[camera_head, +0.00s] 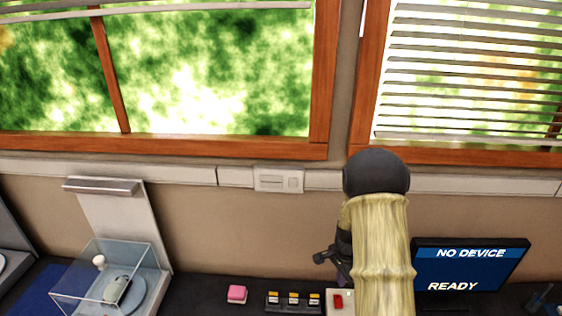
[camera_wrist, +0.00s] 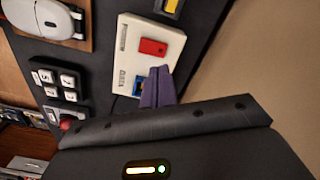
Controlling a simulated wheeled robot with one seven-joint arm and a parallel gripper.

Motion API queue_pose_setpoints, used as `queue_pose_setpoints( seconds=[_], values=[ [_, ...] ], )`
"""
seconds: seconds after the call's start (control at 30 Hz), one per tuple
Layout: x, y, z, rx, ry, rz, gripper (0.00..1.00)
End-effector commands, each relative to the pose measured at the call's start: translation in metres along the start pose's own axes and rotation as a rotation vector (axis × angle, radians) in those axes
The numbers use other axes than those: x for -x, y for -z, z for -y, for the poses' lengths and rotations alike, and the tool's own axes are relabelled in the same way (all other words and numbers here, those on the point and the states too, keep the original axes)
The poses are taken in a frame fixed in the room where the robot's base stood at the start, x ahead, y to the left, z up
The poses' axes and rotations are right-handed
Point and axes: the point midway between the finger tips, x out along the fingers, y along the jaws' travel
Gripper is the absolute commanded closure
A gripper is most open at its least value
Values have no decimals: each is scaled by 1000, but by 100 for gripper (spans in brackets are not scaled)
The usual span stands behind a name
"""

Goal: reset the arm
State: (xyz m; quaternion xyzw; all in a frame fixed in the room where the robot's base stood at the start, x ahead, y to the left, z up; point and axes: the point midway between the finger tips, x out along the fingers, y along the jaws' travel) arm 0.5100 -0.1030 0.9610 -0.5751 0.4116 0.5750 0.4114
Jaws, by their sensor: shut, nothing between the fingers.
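My gripper shows in the wrist view (camera_wrist: 160,75) as two purple fingers pressed together, shut with nothing between them. The fingertips appear over or beside a white box (camera_wrist: 130,45) with a red button (camera_wrist: 153,47) and a small blue part; I cannot tell whether they touch. In the head view my arm, in a pale yellow sleeve, hangs in front of the wall. Its dark end is above the counter, and the fingertips are hidden there. The red button (camera_head: 338,301) shows just left of the sleeve.
A monitor (camera_head: 470,268) reading "NO DEVICE" and "READY" stands right of my arm. A clear case (camera_head: 75,291) is farther left. The wrist view shows a computer mouse (camera_wrist: 45,18) and a numbered keypad (camera_wrist: 58,80).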

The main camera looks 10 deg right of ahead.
Motion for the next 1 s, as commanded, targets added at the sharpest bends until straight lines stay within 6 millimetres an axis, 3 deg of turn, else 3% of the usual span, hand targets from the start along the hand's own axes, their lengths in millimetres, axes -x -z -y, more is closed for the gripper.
queue_pose_setpoints(
  seconds=[0.17,0.47,0.8,1.0],
  values=[
    [21,-12,-3,91,20,-7,100],
    [89,-60,-29,465,80,-50,100],
    [147,-117,-79,927,131,-131,100],
    [165,-143,-111,1165,143,-185,100]
  ],
)
